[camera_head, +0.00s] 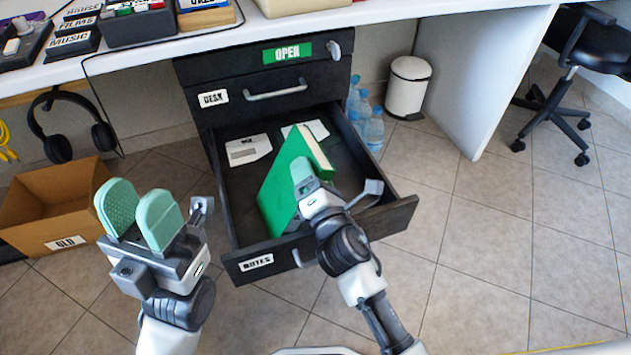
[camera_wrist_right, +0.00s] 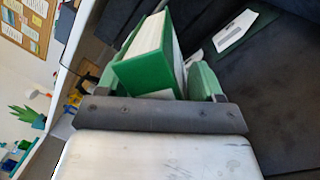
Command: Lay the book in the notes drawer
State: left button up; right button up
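The green book (camera_head: 282,183) with white pages is tilted inside the pulled-out notes drawer (camera_head: 335,242), which has a dark front labelled NOTES. My right gripper (camera_head: 304,176) is over the drawer and shut on the book. In the right wrist view the book (camera_wrist_right: 142,70) sits between the two green fingers (camera_wrist_right: 160,82). Whether the book's lower edge touches the drawer floor is hard to tell. My left gripper (camera_head: 139,217) is open and empty, left of the drawer, its two mint pads apart.
White papers (camera_head: 248,150) lie at the drawer's back. A closed DESK drawer (camera_head: 265,92) is above it. A cardboard box marked OLD (camera_head: 62,200) stands at left, with headphones (camera_head: 65,128) hanging above. Bottles (camera_head: 368,122) and a white bin (camera_head: 408,88) are at right.

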jog(key=p+v, duration=0.1)
jog(key=v, duration=1)
jog(key=shift+f, duration=0.3)
jog(key=shift+w+r, duration=0.25)
jog(key=shift+r, duration=0.1)
